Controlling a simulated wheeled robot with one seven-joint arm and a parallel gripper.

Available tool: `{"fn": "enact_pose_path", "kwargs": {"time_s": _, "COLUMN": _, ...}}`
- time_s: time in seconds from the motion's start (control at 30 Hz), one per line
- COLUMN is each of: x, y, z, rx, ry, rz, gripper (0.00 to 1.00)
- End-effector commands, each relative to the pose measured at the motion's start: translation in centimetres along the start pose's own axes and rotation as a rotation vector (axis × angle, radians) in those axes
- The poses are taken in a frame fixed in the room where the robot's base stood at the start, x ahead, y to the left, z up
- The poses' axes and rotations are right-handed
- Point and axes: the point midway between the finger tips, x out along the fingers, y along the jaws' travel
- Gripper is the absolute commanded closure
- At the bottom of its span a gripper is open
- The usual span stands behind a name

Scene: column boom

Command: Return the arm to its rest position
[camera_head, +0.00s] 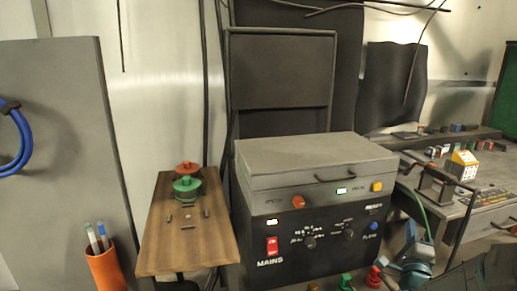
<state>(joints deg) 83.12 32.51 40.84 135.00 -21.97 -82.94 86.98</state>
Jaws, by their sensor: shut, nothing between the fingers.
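I do not see my gripper in the head view, and no part there is clearly my arm. A dark angular shape (490,272) cuts into the bottom right corner, and I cannot tell what it is.
A black cabinet (262,228) with knobs, a red mains switch and a grey lid stands in the middle. A wooden board (160,245) left of it bears green and red round items. A cluttered bench (490,182) is at right. A grey panel (70,150) stands at left.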

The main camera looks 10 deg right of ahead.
Motion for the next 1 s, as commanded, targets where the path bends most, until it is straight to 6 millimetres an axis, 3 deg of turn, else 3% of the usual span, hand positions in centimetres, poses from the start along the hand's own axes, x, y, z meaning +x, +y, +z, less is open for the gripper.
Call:
{"fn": "enact_pose_path", "kwargs": {"time_s": 0.27, "x": 0.8, "y": 1.6, "z": 4.9, "rx": -0.206, "ry": -0.095, "rz": 0.201, "gripper": 1.00}}
{"fn": "enact_pose_path", "kwargs": {"time_s": 0.47, "x": 0.2, "y": 2.6, "z": 10.3, "rx": -0.458, "ry": -0.225, "rz": 0.404, "gripper": 1.00}}
{"fn": "enact_pose_path", "kwargs": {"time_s": 0.73, "x": -3.9, "y": 1.6, "z": 17.4, "rx": -0.899, "ry": -0.478, "rz": 0.699, "gripper": 1.00}}
{"fn": "enact_pose_path", "kwargs": {"time_s": 1.0, "x": -10.8, "y": -2.8, "z": 21.9, "rx": -1.245, "ry": -0.778, "rz": 0.910, "gripper": 1.00}}
